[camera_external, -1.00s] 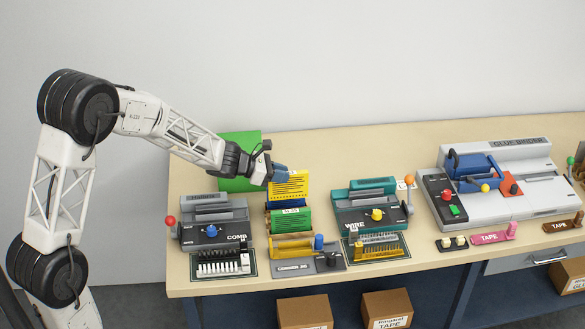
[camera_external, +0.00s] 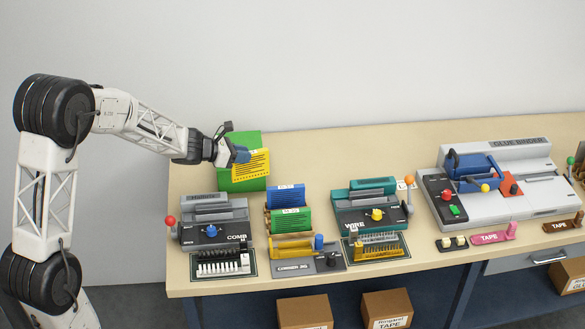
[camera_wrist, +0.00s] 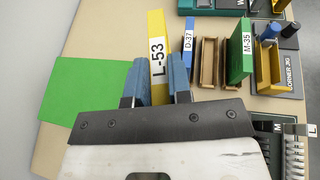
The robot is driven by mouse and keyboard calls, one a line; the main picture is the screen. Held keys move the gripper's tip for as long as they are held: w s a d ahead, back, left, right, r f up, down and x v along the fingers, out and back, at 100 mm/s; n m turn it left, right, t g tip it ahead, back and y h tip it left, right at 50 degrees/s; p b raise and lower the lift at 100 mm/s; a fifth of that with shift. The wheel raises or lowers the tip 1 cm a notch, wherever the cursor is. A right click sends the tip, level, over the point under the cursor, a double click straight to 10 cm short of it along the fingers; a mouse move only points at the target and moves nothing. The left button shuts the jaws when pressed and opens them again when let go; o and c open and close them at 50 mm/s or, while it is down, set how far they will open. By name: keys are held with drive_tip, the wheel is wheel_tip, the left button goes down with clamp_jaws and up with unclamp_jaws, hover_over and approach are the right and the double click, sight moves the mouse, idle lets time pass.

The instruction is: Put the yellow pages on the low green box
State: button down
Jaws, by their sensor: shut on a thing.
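The yellow pages (camera_external: 252,164), labelled L-53 in the wrist view (camera_wrist: 157,55), are upright between the blue fingers of my gripper (camera_external: 240,154). My gripper, also in the wrist view (camera_wrist: 158,85), is shut on them. In the external view they are in front of the low green box (camera_external: 242,183); I cannot tell whether they touch it. The green box shows as a flat green surface at the left of the wrist view (camera_wrist: 85,92), with the pages to its right there.
Blue pages (camera_external: 286,196) and green pages (camera_external: 290,219) stand in a rack right of my gripper. The comb machine (camera_external: 212,222) is in front of the green box, and the wire machine (camera_external: 372,207) is further right. The table's back (camera_external: 340,150) is clear.

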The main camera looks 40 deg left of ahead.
drive_tip(key=s+a+r+n+t+y, duration=0.1)
drive_tip(key=s+a+r+n+y, duration=0.1)
drive_tip(key=a, duration=0.8)
drive_tip(key=shift+s+a, duration=0.25)
drive_tip(key=shift+s, duration=0.65)
drive_tip(key=shift+w+r, duration=0.1)
drive_tip(key=w+a, duration=0.2)
drive_tip(key=w, duration=0.5)
drive_tip(key=w+a+f, duration=0.1)
drive_tip(key=w+a, duration=0.1)
drive_tip(key=w, duration=0.6)
drive_tip(key=shift+w+a+f, duration=0.15)
drive_tip(key=shift+a+f, duration=0.05)
drive_tip(key=shift+f, duration=0.05)
drive_tip(key=shift+f, duration=1.75)
drive_tip(key=shift+f, duration=0.1)
drive_tip(key=c, duration=1.1)
unclamp_jaws()
drive_tip(key=shift+o, duration=0.2)
